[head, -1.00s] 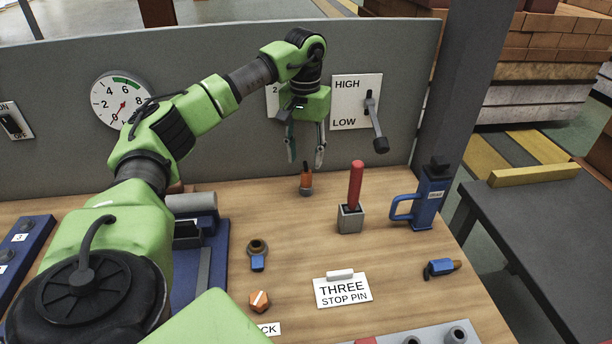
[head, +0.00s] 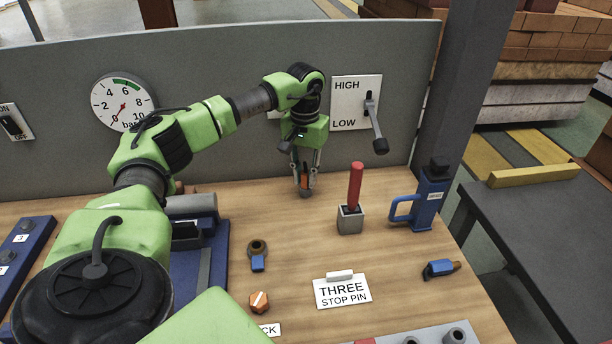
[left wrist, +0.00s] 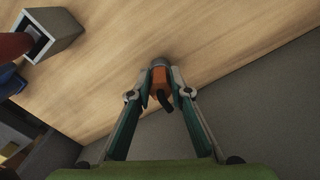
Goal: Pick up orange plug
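The orange plug (head: 305,182) stands on the wooden bench near the grey back panel. It has a grey lower end and a dark top. My left gripper (head: 305,187) is low over it from above, with one finger on each side. In the left wrist view the orange plug (left wrist: 160,82) sits between the fingertips of my left gripper (left wrist: 161,86). The fingers look closed against its sides, though the contact is partly hidden. The plug appears still on the bench. My right gripper is not in view.
A red-handled pin in a grey block (head: 350,218) stands right of the plug. A blue handled object (head: 430,200) is farther right. A lever (head: 375,125) sticks out from the panel. A brass-and-blue piece (head: 257,255) and an orange hexagonal piece (head: 259,302) lie nearer.

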